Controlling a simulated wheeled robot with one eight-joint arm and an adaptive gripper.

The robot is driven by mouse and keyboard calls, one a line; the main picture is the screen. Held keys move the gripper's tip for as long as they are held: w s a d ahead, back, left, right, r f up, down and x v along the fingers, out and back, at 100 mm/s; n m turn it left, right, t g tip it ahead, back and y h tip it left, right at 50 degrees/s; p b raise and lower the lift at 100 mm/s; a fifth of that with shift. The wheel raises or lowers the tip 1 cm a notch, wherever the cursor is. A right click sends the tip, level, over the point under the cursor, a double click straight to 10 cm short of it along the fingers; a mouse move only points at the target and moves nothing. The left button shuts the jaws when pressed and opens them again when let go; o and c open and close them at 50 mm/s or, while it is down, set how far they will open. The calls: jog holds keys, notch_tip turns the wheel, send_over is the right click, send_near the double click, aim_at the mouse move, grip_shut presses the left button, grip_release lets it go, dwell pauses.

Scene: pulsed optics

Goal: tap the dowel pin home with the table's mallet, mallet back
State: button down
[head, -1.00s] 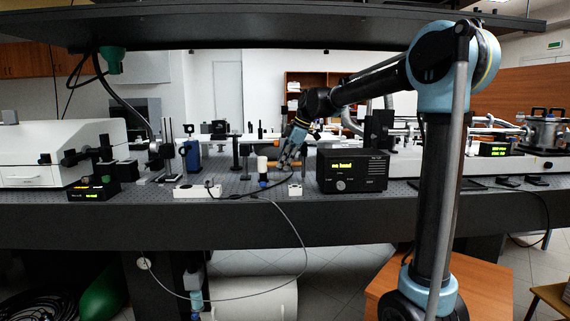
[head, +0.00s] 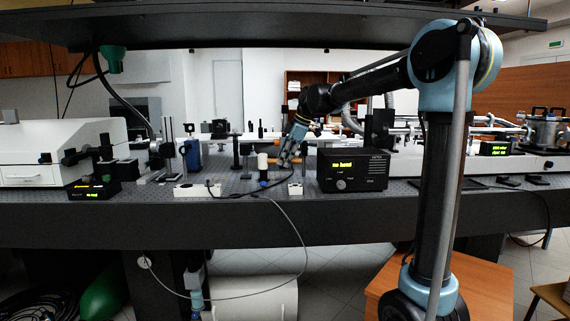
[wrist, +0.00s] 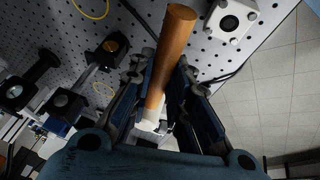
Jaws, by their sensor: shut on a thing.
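My gripper (head: 287,161) is shut on the mallet's brown wooden handle (wrist: 172,52), low over the perforated table top. In the wrist view the handle runs between the two fingers (wrist: 165,105), its free end toward the top. A white part shows at its lower end, partly hidden by the fingers. In the head view the white mallet head (head: 262,161) is left of my gripper. A small white block (wrist: 232,18) with a dark round spot lies near the handle's free end. It also shows in the head view (head: 295,189). I cannot make out the dowel pin.
A black box with a lit display (head: 352,170) stands right of my gripper. A white strip (head: 197,190) with a dark cable lies to the left. Posts and optic mounts (wrist: 65,103) stand nearby. A shelf (head: 280,32) overhangs the table.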

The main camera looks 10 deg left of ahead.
jog(key=shift+f, duration=0.35)
jog(key=shift+f, duration=0.1)
jog(key=shift+r, duration=0.35)
dwell(0.6)
jog(key=shift+f, duration=2.7)
jog(key=shift+r, duration=2.6)
jog(key=shift+r, duration=3)
